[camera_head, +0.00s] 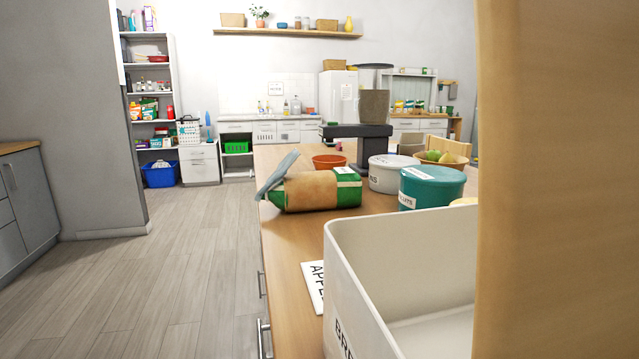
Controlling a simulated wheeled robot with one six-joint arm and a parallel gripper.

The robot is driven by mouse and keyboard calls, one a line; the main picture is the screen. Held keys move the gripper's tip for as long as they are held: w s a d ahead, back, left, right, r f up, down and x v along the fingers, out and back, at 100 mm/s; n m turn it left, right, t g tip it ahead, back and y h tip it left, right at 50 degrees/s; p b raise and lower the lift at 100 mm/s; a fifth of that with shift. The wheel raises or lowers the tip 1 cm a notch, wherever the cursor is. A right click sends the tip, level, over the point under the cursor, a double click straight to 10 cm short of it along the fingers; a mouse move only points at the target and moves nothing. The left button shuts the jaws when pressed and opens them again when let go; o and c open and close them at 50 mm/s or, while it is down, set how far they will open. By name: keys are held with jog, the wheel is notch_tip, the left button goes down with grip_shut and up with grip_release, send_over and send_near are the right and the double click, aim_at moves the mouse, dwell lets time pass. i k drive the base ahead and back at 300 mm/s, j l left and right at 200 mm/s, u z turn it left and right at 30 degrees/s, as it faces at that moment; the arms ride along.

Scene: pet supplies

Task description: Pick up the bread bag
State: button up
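The bread bag (312,191) lies on its side on the wooden counter (290,240), near its left edge. It has a tan middle, a green end with a white label at right, and a grey-blue flap sticking up at its left end. No part of it is visibly covered. My gripper is not in view, so its opening and its place relative to the bag cannot be seen.
A large white bin (400,262) stands in front of the bag. A wooden panel (555,180) blocks the right side. Floor (170,270) at left is clear.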

aim_at(341, 188)
jog(key=i+j+z, duration=0.15)
jog(key=k+j, duration=0.3)
jog(key=j, duration=0.2)
jog(key=k+j, duration=0.2)
jog(key=j, duration=0.2)
jog(key=i+j+z, duration=0.1)
jog(key=j, duration=0.3)
jog(key=i+j+z, duration=0.1)
jog(key=i+j, duration=0.15)
jog(key=j, duration=0.15)
jog(key=i+j+z, duration=0.1)
jog(key=j, duration=0.3)
jog(key=i+j+z, duration=0.1)
jog(key=i, duration=0.3)
jog(key=i+j, duration=0.2)
jog(key=i, duration=0.2)
jog(key=i+j+z, duration=0.15)
jog(key=i, duration=0.2)
jog(key=i+l, duration=0.2)
jog(key=i, duration=0.2)
jog(key=z, duration=0.05)
